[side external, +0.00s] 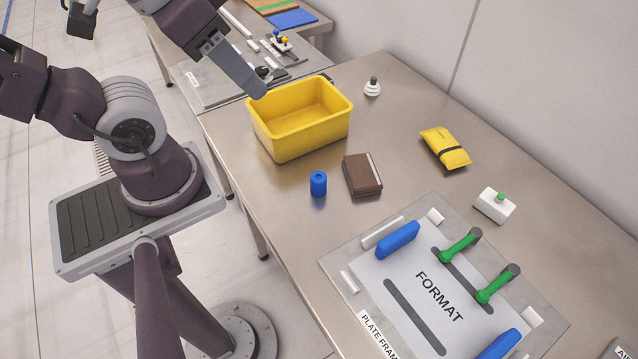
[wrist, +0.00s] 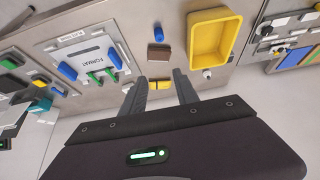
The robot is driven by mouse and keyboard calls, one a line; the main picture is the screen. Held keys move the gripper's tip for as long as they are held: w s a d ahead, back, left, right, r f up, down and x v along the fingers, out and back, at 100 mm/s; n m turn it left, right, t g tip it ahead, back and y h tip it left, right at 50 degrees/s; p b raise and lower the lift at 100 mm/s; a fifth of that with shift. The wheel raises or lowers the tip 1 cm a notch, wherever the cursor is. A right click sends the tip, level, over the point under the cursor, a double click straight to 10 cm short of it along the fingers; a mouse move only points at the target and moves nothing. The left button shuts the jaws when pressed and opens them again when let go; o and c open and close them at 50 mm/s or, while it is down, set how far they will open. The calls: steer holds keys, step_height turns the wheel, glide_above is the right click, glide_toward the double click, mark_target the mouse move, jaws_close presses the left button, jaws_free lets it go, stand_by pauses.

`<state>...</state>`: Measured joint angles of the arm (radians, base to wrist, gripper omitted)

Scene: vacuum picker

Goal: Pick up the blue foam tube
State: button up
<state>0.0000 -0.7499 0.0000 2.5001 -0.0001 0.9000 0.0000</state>
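The blue foam tube (side external: 318,184) stands upright on the metal table, in front of the yellow bin and left of a brown book. It also shows near the top of the wrist view (wrist: 158,34). My gripper (side external: 258,91) is above the table at the left rim of the yellow bin, well away from the tube. In the wrist view its two fingers (wrist: 160,88) are spread with nothing held between them. The side view shows the fingers overlapping as one.
The yellow bin (side external: 284,137) is empty. The brown book (side external: 362,177) lies close right of the tube. A yellow pouch (side external: 446,148), a white box with a green button (side external: 491,206) and a format plate (side external: 420,265) lie farther right. Bare table lies left of the tube.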

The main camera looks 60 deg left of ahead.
steer(key=o, duration=0.4)
steer(key=m+g+y, duration=0.6)
steer(key=m+y, duration=0.3)
steer(key=m, duration=0.5)
glide_above(322, 186)
steer(key=s+d, duration=0.2)
steer(key=d, duration=0.2)
step_height(322, 186, down, 18)
steer(key=f+m+t+y, duration=0.1)
steer(key=f+m, duration=0.1)
steer(key=f, duration=0.1)
steer(key=f+m+t+y, duration=0.1)
steer(key=f+m, duration=0.1)
steer(key=f, duration=0.2)
steer(key=d+f+m+t+y, duration=0.1)
steer(key=f+m+y, duration=0.1)
steer(key=f, duration=0.1)
steer(key=shift+w+f, duration=0.15)
steer(key=shift+w, duration=0.15)
steer(key=shift+w+a+f, duration=0.1)
steer(key=shift+a+f, duration=0.1)
steer(key=shift+a, duration=0.1)
steer(key=x, duration=0.6)
steer(key=shift+w+a+r, duration=0.2)
steer(key=shift+a, duration=0.1)
